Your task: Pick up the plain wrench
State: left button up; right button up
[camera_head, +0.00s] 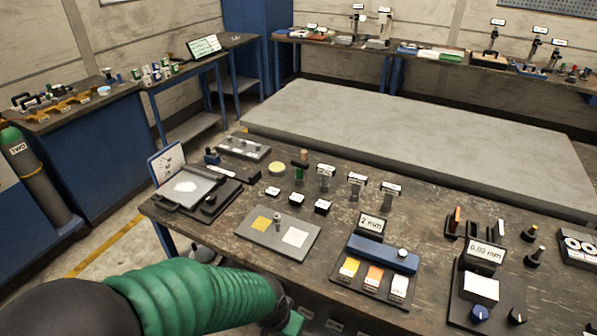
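I cannot make out a plain wrench in this view. My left arm comes in from the lower left in a ribbed green sleeve and ends at the front edge of the workbench (215,232). My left gripper (292,318) is at the bottom of the picture, mostly cut off or dark, so its fingers cannot be read. My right gripper is not in view.
The bench holds a grey plate with yellow and white squares (264,243), a blue device (382,253) with a "2 mm" display, and a "0.00 mm" gauge unit (484,254). Small labelled stands (325,177) line the back. A large grey slab (400,130) lies behind.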

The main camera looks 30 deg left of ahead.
aim_at(300, 165)
jog(key=u, duration=1.25)
jog(key=i+j+z, duration=0.1)
jog(key=i, duration=0.25)
jog(key=i+j, duration=0.15)
jog(key=i, duration=0.2)
jog(key=i+j+z, duration=0.15)
jog(key=i, duration=0.25)
